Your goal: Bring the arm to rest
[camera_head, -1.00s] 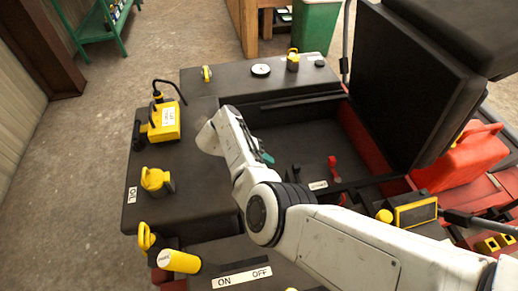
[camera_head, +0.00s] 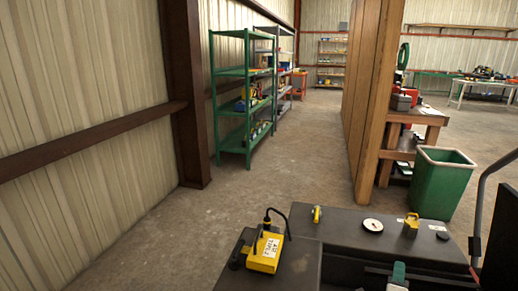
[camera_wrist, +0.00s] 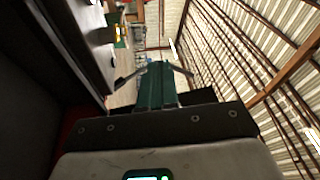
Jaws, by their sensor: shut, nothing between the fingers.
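My gripper (camera_wrist: 157,82) shows in the wrist view as a green body with dark parts at its sides, in front of the pale wrist housing. It is shut and holds nothing. In the head view only a small green and white part of my arm's end (camera_head: 398,274) shows at the bottom edge, over the black machine (camera_head: 335,236). The rest of my arm is out of the head view.
Beyond are a green bin (camera_head: 441,185), a wooden partition (camera_head: 368,100) and green shelving (camera_head: 231,103). Open floor (camera_head: 270,180) lies left of the partition.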

